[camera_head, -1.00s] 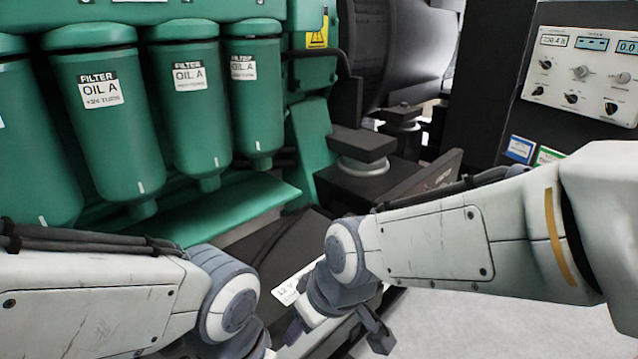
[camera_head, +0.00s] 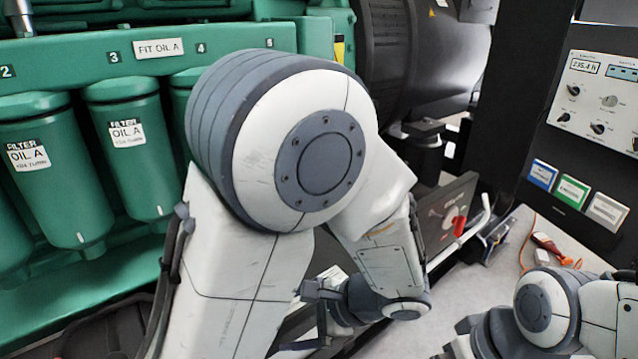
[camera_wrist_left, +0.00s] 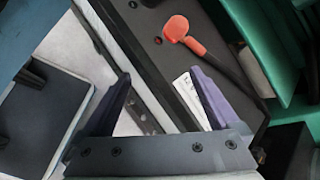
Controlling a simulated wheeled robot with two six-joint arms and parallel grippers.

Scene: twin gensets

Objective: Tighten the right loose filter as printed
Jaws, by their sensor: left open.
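Green oil filters hang in a row under the green engine housing in the head view. One filter with a FILTER OIL A label (camera_head: 55,175) is at the left, and another (camera_head: 130,150) hangs to its right under number 3. A third, under number 4 (camera_head: 181,82), is mostly hidden behind my left arm. White marks show low on the two nearer filters. My left gripper (camera_wrist_left: 160,75) is open with purple fingers and nothing between them. It is over a dark box, away from the filters. My right arm is at the lower right; its fingers are out of frame.
The dark box (camera_wrist_left: 150,35) has a red-capped terminal (camera_wrist_left: 177,28) and a white label. A FIT OIL A plate (camera_head: 159,48) is on the housing. A red-handled lever (camera_head: 459,226) and an orange-red tool (camera_head: 545,243) are at right, near a control panel (camera_head: 600,95).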

